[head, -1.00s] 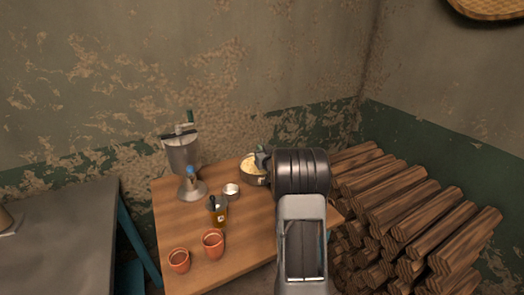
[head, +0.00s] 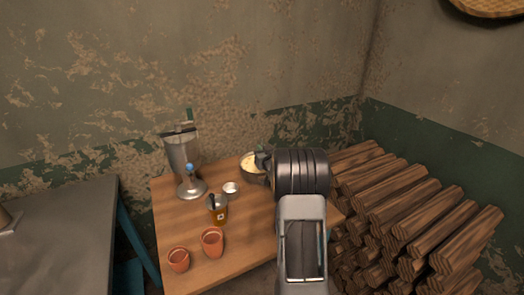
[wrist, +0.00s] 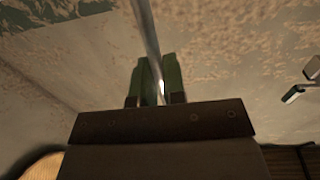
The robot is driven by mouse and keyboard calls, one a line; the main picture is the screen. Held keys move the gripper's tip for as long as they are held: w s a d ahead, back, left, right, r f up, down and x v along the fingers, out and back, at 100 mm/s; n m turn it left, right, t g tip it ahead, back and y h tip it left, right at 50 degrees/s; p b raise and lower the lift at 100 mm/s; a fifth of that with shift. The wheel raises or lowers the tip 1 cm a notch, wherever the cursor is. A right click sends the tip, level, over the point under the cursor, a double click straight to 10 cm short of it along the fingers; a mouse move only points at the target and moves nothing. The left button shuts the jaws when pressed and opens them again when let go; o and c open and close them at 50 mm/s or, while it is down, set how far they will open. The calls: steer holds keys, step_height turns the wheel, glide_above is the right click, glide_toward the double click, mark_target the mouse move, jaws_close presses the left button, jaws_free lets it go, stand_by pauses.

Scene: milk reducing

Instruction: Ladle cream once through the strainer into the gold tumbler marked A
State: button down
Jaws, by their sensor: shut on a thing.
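My gripper (head: 263,160) is at the metal pot (head: 245,174), over its right side. In the wrist view, its green fingers (wrist: 152,82) are shut on a thin metal handle (wrist: 145,25), which appears to be the ladle's. The ladle's bowl cannot be made out. Pale yellow cream (head: 249,162) shows in the pot. The gold tumbler (head: 221,217) stands left of and nearer than the pot, with a pale label too small to read. A dark-handled piece, apparently the strainer (head: 212,202), sits at its top.
Two terracotta cups (head: 212,242) (head: 178,260) stand at the table's front left. A small white-filled dish (head: 231,188) lies between tumbler and pot. A tall metal separator (head: 182,155) stands at the back left. Stacked firewood (head: 400,215) fills the right side. The wooden table (head: 250,235) is clear at front right.

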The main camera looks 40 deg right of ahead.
steer(key=shift+r, duration=0.1)
steer(key=shift+r+p, duration=2.25)
steer(key=shift+r, duration=1.85)
steer(key=shift+a+f+b, duration=0.1)
steer(key=shift+a+b, duration=0.1)
steer(key=shift+b, duration=0.3)
steer(key=shift+w+a+r+n+b, duration=0.15)
steer(key=shift+a+n+b, duration=0.5)
steer(key=shift+b, duration=0.55)
steer(key=shift+w+a+r+n+b, duration=0.15)
steer(key=shift+a+n+b, duration=0.5)
steer(key=shift+b, duration=0.5)
steer(key=shift+d, duration=0.2)
steer(key=shift+s+d+r+m+p, duration=0.2)
steer(key=shift+d+r+m+p, duration=0.2)
steer(key=shift+d+m+p, duration=0.45)
steer(key=shift+s+d+r+m+p, duration=0.15)
steer(key=shift+d+r+m+p, duration=0.25)
steer(key=shift+p, duration=0.8)
